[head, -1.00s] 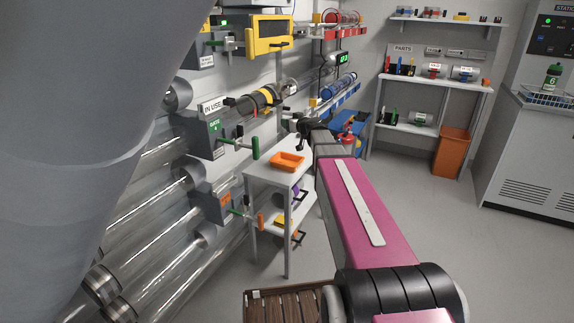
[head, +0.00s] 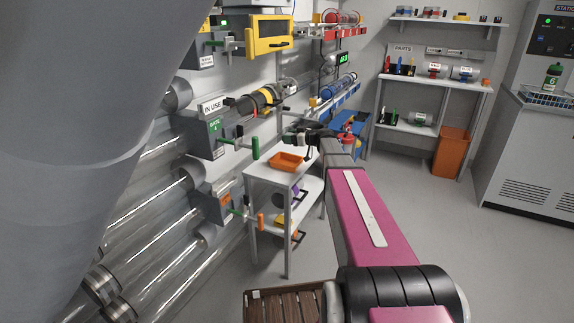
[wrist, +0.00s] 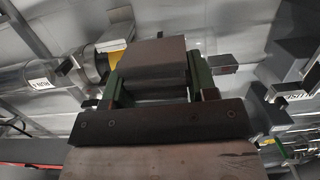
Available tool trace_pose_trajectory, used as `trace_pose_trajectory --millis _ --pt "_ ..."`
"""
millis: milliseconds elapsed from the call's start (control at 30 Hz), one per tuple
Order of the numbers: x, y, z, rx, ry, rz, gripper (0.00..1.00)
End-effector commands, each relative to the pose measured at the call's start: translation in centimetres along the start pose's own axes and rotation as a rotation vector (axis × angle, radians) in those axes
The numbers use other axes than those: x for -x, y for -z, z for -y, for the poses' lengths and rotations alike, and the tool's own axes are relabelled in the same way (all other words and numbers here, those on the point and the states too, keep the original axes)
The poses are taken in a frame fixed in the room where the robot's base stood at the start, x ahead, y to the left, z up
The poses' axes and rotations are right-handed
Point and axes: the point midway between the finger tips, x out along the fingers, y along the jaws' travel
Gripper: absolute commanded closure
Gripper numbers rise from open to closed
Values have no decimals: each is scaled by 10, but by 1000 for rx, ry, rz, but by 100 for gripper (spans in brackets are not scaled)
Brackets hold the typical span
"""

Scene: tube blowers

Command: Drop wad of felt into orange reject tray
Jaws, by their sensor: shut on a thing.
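In the wrist view a dull grey-brown, blocky piece, which I take to be the wad of felt (wrist: 155,63), sits between the two green fingers of my gripper (wrist: 155,80). My gripper is shut on it. In the head view my gripper (head: 293,138) is dark and small, and the felt cannot be made out there. The orange reject tray (head: 286,161) stands on top of a small white table (head: 265,176). My gripper shows just above and slightly right of the tray in that view. The tray is not recognisable in the wrist view.
Clear tubes and the green gate handle (head: 255,149) are on the wall left of the tray. A yellow-banded tube (head: 262,98) runs behind. A lower shelf (head: 300,205) holds small items. A tall orange bin (head: 452,152) stands at the right by the parts shelf. The floor between is clear.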

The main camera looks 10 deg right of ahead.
Motion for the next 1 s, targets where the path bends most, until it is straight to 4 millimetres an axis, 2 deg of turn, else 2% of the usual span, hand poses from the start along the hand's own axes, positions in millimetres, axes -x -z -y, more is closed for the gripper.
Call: trace_pose_trajectory --millis 300,667,700,767,800,1000 --pt "-5 -34 0 -3 -1 0 70" --pt "-6 -41 0 -1 -2 0 70" --pt "-6 -41 0 -1 -2 0 41" --pt "-6 -41 0 -1 -2 0 21" --pt "-6 -41 0 -1 -2 0 18" --pt "-6 -41 0 -1 -2 0 18"
